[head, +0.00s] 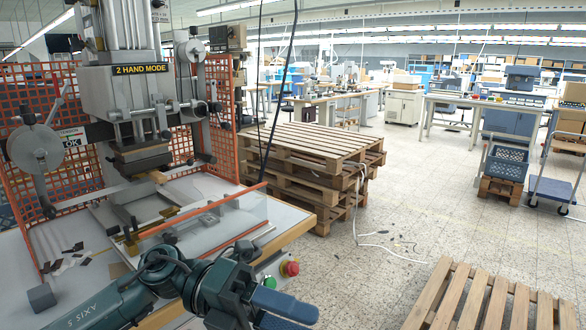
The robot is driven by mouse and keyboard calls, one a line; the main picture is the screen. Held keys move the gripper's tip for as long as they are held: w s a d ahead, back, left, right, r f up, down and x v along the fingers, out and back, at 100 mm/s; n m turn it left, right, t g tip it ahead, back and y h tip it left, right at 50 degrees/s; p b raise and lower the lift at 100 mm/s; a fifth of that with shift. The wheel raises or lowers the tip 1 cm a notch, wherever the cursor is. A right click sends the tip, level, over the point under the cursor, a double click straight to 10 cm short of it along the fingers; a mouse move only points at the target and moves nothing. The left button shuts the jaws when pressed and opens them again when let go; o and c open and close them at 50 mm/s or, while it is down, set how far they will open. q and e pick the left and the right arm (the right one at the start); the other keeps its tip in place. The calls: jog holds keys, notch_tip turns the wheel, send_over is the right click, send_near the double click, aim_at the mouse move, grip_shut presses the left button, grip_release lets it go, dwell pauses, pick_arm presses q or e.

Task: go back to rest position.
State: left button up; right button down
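My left arm reaches in from the bottom left, in front of the stamping machine's table. My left gripper (296,314) is low in the picture, right of the table's front corner, with blue fingers pointing right. The lower finger is cut by the picture's bottom edge, so its opening cannot be judged. I see nothing clearly held in it. My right gripper is not in view. The stamping machine (125,88) stands at the left, its press head above the work table (290,222).
A red button (290,268) and a green button (270,284) sit on the table front, close to my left arm. A grey block (41,297) lies at the table's left. Stacked pallets (310,145) stand behind; another pallet (485,300) lies front right. Floor between is mostly clear, with cables.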

pick_arm(q)
jog(key=w+a+f+n+t+y, duration=0.15)
jog(key=f+n+t, duration=0.25)
jog(key=n+t, duration=0.5)
jog(key=w+a+f+n+t, duration=0.25)
jog(key=n+t, duration=0.35)
jog(key=n, duration=0.4)
jog(key=w+a+f+n+t+y, duration=0.1)
jog(key=w+f+n+t, duration=0.25)
jog(key=n+t, duration=0.55)
jog(key=s+a+f+n+g+y, duration=0.2)
jog(key=s+a+f+n+y, duration=0.1)
jog(key=f, duration=0.5)
jog(key=s+a+f+n+g+y, duration=0.2)
jog(key=s+f+n, duration=0.3)
jog(key=f, duration=0.3)
jog(key=s+a+f+n+g+y, duration=0.3)
jog(key=s+a+f+n+y, duration=0.1)
jog(key=f, duration=0.4)
jog(key=shift+s+a+f+n+y+p, duration=0.2)
jog(key=shift+s+n+y+p, duration=0.3)
jog(key=shift+s, duration=0.55)
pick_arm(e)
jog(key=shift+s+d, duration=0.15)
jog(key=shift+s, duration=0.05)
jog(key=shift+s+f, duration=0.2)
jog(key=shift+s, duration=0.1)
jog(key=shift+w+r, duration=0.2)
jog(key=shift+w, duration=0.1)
